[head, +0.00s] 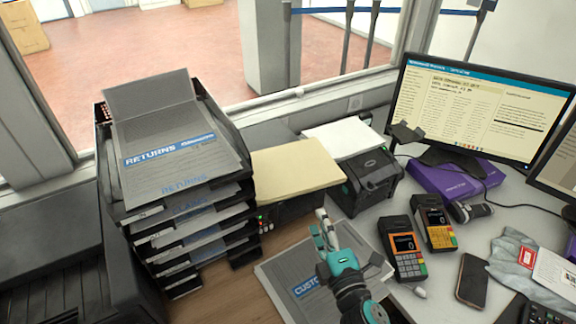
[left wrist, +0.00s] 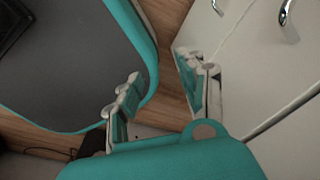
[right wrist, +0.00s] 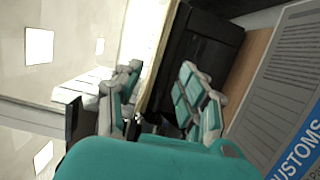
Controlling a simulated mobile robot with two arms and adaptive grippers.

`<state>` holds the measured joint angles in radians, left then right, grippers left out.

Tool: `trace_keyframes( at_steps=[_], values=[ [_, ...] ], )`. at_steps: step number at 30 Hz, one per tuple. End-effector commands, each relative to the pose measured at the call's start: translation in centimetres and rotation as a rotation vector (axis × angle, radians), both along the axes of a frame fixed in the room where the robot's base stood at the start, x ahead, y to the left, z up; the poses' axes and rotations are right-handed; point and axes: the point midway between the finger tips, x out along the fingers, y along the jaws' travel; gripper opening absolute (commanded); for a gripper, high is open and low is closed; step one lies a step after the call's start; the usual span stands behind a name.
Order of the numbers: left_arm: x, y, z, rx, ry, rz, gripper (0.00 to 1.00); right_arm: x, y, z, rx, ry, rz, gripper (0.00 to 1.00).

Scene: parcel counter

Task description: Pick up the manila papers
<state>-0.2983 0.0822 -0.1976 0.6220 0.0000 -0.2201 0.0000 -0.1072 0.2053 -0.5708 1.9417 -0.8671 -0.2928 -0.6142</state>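The manila papers (head: 295,165) lie as a flat, pale yellow stack on a low black device, right of the tray tower in the head view. My right gripper (head: 322,226) is just in front of their near right corner. In the right wrist view my right gripper (right wrist: 158,98) has its fingers apart, and the cream edge of the papers (right wrist: 158,55) shows beyond and between them. I cannot tell whether they touch. My left gripper (left wrist: 162,90) is open and empty in the left wrist view, low beside white drawers; it is outside the head view.
A tower of black trays (head: 240,150) holding returns forms stands left of the papers. A black printer (head: 370,180) with white paper stands close on the right. A customs form (head: 300,275) lies under my right arm. Card terminals (head: 403,250) stand to the right.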

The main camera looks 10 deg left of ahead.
Motion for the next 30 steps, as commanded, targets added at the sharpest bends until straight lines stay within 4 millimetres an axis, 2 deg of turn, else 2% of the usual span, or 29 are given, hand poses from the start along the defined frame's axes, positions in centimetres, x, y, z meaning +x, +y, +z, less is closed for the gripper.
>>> trace_keyframes(
  at_steps=[3,9,16,24,30],
  values=[
    [0.0,0.0,0.7,0.000,0.000,0.000,0.40,2.6,1.0,0.3,0.002,0.000,-0.001,0.40],
    [0.0,-0.1,0.9,-0.001,0.000,-0.001,0.40,5.6,2.1,0.1,0.004,0.001,-0.001,0.40],
    [-0.1,-0.2,1.2,-0.003,0.002,-0.002,0.40,7.0,2.7,0.1,0.003,0.002,-0.002,0.40],
    [-0.3,-0.4,1.6,-0.005,0.005,-0.002,0.40,10.7,4.0,0.1,0.003,0.002,-0.002,0.40],
    [-0.4,-0.4,1.6,-0.005,0.005,-0.002,0.40,11.3,4.2,0.1,0.003,0.003,-0.002,0.40]
  ],
)
